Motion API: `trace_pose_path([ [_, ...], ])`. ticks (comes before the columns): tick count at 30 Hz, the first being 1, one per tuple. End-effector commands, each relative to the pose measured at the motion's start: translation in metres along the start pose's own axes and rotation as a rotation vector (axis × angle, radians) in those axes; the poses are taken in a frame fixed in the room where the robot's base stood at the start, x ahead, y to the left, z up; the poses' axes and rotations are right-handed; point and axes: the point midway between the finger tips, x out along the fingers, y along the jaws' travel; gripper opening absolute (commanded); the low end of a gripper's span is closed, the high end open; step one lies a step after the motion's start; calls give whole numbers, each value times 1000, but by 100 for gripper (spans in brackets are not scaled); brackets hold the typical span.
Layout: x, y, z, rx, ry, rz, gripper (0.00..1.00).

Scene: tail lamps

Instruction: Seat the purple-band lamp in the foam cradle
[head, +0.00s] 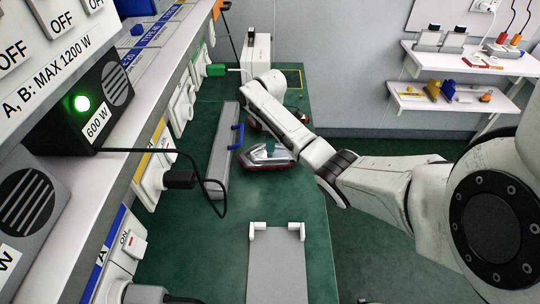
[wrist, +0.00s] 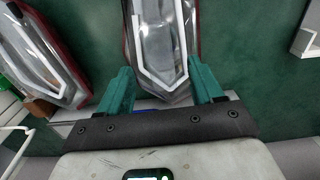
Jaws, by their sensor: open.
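A clear-topped lamp with a red edge (head: 267,157) lies on the green bench in the head view. Another lamp is mostly hidden behind my arm, farther back. In the wrist view, one clear lamp (wrist: 165,40) reaches between the fingers of my gripper (wrist: 162,88), which is open. A second, red-edged lamp (wrist: 42,50) lies to the left. No purple band can be made out on either. I cannot tell which support is the foam cradle. A grey plate with white corner brackets (head: 277,270) is at the front. My fingers are hidden in the head view.
A black cable (head: 205,180) loops over the bench's left side near the sockets. A yellow outline (head: 294,78) marks the far bench. Bare green surface separates the lamps and front plate.

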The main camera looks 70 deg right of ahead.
Motion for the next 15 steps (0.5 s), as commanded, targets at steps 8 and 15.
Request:
trace_pose_path([
  [8,24,0,0,1,-1,1,66],
  [15,24,0,0,1,0,1,66],
])
